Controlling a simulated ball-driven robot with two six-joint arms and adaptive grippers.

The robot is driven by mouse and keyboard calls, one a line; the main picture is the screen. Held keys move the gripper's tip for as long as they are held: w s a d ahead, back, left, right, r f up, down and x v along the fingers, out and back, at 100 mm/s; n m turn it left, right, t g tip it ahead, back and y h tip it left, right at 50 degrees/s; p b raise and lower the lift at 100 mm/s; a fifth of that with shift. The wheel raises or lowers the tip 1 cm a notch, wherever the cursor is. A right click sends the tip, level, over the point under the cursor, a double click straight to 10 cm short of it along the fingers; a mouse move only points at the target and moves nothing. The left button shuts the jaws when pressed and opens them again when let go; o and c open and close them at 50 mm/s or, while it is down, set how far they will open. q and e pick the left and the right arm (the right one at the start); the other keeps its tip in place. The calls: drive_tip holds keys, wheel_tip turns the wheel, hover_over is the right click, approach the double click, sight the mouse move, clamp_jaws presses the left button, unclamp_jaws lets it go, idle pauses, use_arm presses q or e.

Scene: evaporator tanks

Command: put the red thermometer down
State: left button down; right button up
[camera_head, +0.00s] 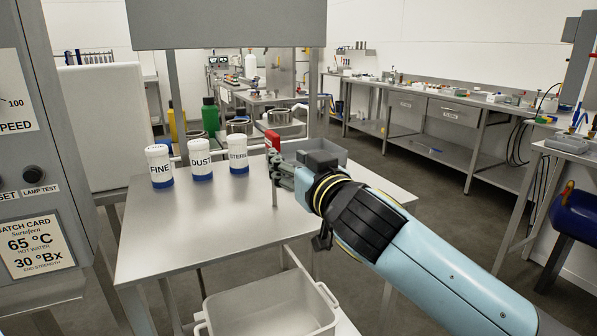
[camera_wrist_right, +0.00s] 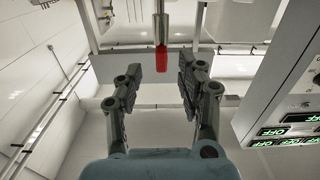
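The red thermometer (camera_head: 272,139) is upright over the right part of the near steel table (camera_head: 190,240). Its red end is up and its metal stem shows below my right gripper (camera_head: 280,170). In the right wrist view, the red end (camera_wrist_right: 162,60) is between the two fingers of the right gripper (camera_wrist_right: 160,78), near their tips. The fingers are spread, with a visible gap on either side of the red end. I cannot tell whether the stem's lower end touches the table. My left gripper is in neither view.
Three white jars with blue bases, FINE (camera_head: 159,166), DUST (camera_head: 201,164) and a third (camera_head: 238,156), stand left of my right gripper. A grey tray (camera_head: 335,152) is behind it. A white bin (camera_head: 272,310) is below the table's front edge. The table's front left is clear.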

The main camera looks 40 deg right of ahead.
drive_tip(key=shift+v, duration=1.75)
drive_tip(key=s+f+g, duration=0.6)
drive_tip(key=s+f, duration=0.2)
drive_tip(key=f, duration=0.1)
drive_tip(key=s+a+f+n+g+y, duration=0.25)
drive_tip(key=s+f+g, duration=0.2)
drive_tip(key=s, duration=0.35)
drive_tip(key=s+a+f+n+g+y, duration=0.1)
drive_tip(key=s+a+f+g, duration=0.3)
drive_tip(key=s, duration=0.4)
drive_tip(key=s+d+f, duration=0.1)
drive_tip(key=d+f, duration=0.1)
drive_tip(key=f, duration=1.1)
drive_tip(key=s+d+f, duration=0.1)
drive_tip(key=f, duration=1.3)
drive_tip(key=s+d+f+g+b, duration=0.1)
drive_tip(key=s+f+g, duration=0.1)
drive_tip(key=s+f, duration=1.3)
drive_tip(key=s, duration=0.2)
drive_tip(key=shift+s+f, duration=0.3)
drive_tip(key=shift+s, duration=0.05)
